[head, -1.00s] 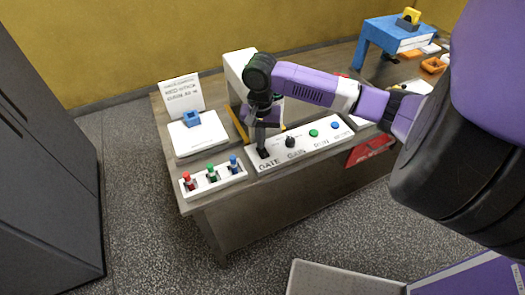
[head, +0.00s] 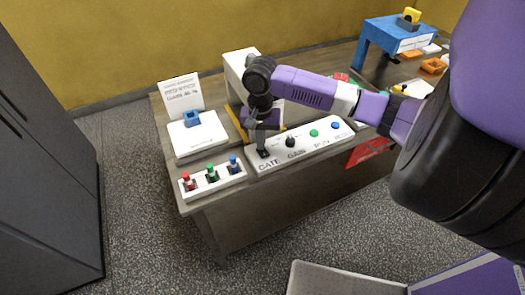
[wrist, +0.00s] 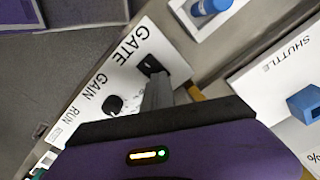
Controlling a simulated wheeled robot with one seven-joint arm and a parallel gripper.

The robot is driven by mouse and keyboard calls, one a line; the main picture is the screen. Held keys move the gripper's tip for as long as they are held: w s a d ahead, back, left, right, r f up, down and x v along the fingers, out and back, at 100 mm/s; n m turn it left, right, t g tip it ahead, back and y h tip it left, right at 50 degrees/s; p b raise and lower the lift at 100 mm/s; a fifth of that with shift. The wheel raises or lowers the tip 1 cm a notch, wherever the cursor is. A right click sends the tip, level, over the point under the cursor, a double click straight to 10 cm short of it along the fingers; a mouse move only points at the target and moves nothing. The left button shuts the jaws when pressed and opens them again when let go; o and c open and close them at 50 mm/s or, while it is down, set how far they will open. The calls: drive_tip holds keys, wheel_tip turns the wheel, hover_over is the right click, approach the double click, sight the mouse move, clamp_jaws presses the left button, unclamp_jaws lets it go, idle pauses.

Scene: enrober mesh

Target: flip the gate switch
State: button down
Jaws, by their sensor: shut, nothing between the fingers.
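The white control panel (head: 300,147) lies on the bench, with GATE printed at its left end. The black gate switch (wrist: 151,66) sits beside that label in the wrist view. My gripper (head: 262,148) points down at the gate end in the head view. Its fingers are shut with nothing between them. In the wrist view the closed grey fingers (wrist: 157,88) reach to the switch's edge. I cannot tell whether they touch it. The fingers partly hide the switch in the head view, and its lever position is unclear.
A black gain knob (head: 290,142), a green button (head: 314,133) and a blue button (head: 336,125) are along the panel. A white block with red, green and blue pegs (head: 211,181) stands left. A white stand with a blue piece (head: 193,119) is behind it.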

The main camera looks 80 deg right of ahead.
drive_tip(key=shift+r+p, duration=1.3)
drive_tip(key=shift+r, duration=0.1)
drive_tip(key=shift+r+p, duration=0.3)
drive_tip(key=shift+r, duration=1.75)
